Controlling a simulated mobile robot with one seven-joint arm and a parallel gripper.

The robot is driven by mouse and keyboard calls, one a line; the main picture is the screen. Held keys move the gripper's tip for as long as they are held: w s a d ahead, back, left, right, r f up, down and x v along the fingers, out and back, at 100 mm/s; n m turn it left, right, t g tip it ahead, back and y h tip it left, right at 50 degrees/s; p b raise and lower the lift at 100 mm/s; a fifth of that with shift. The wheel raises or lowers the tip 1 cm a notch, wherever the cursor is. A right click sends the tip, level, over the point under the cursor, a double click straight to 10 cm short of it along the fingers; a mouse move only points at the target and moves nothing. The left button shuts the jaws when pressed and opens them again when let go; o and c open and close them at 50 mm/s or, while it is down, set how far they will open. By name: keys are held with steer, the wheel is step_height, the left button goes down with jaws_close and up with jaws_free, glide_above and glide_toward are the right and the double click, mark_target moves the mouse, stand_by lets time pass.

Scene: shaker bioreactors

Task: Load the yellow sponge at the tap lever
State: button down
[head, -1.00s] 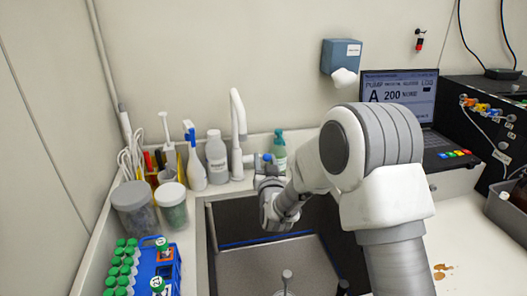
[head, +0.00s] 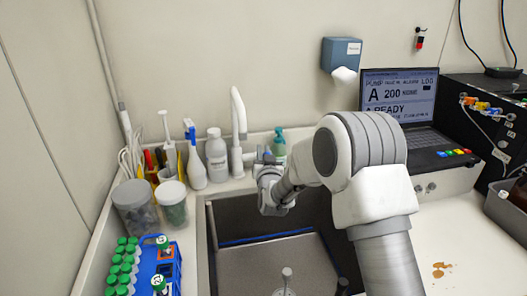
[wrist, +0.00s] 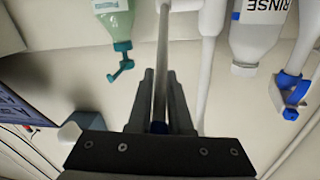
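No yellow sponge can be made out in either view. The white tap (head: 238,130) stands at the back of the sink, and it also shows in the wrist view (wrist: 208,25). My gripper (wrist: 160,75) is beside the tap, over the back edge of the sink. In the wrist view its two dark fingers are close together, with a narrow gap. A thin grey rod (wrist: 163,30), perhaps the tap lever, runs between them with something blue at its lower end. Whether the fingers touch the rod is unclear. In the head view my wrist hides the fingertips.
A green pump bottle (head: 279,142) and a rinse bottle (head: 216,158) stand near the tap. Lidded jars (head: 136,208) and a blue rack of green-capped tubes (head: 172,262) are at left. The sink (head: 255,262) is below my arm. A laptop (head: 400,98) stands at right.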

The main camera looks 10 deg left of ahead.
steer(key=shift+w+r, duration=0.15)
steer(key=shift+r, duration=0.25)
stand_by(0.9)
steer(key=f+b, duration=0.1)
steer(key=b, duration=0.2)
steer(key=shift+d+t, duration=0.1)
steer(key=shift+t, duration=0.2)
steer(key=s+f+t+b, duration=0.1)
steer(key=b, duration=0.5)
steer(key=shift+d+f, duration=0.15)
steer(key=shift+f, duration=0.05)
steer(key=shift+s, duration=0.1)
steer(key=c, duration=0.9)
jaws_free()
steer(key=shift+y, duration=0.3)
steer(key=shift+o, duration=0.2)
steer(key=shift+s, duration=0.1)
